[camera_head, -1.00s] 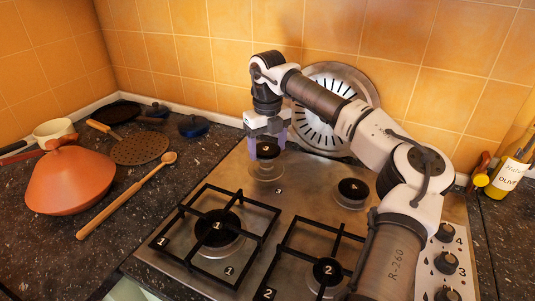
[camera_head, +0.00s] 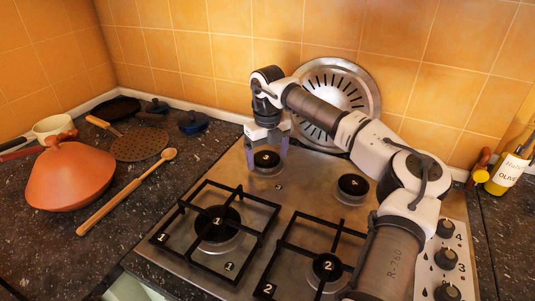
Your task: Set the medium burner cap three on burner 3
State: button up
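The medium burner cap three (camera_head: 266,159) is a black disc marked 3. It is level on or just above burner 3 (camera_head: 267,171), the round metal burner at the back left of the hob. A tiny gap cannot be ruled out. My gripper (camera_head: 267,152) points down over this burner, with its pale purple fingers on either side of the cap. The fingers look shut on the cap, though their contact is partly hidden.
Burner 4 (camera_head: 351,197) with its black cap is to the right. Black pan supports stand over burners 1 (camera_head: 218,224) and 2 (camera_head: 327,268) in front. A slotted round metal disc (camera_head: 345,92) leans on the wall behind. A tagine (camera_head: 70,178) and wooden spoon (camera_head: 125,193) lie left.

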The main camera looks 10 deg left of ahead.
aim_at(267, 159)
jog(key=shift+o, duration=0.3)
jog(key=shift+r, duration=0.1)
jog(key=shift+r+p, duration=0.3)
jog(key=shift+r, duration=0.05)
notch_tip(267, 159, up, 12)
jog(key=b, duration=0.1)
jog(key=shift+r+b, duration=0.15)
jog(key=shift+b, duration=0.15)
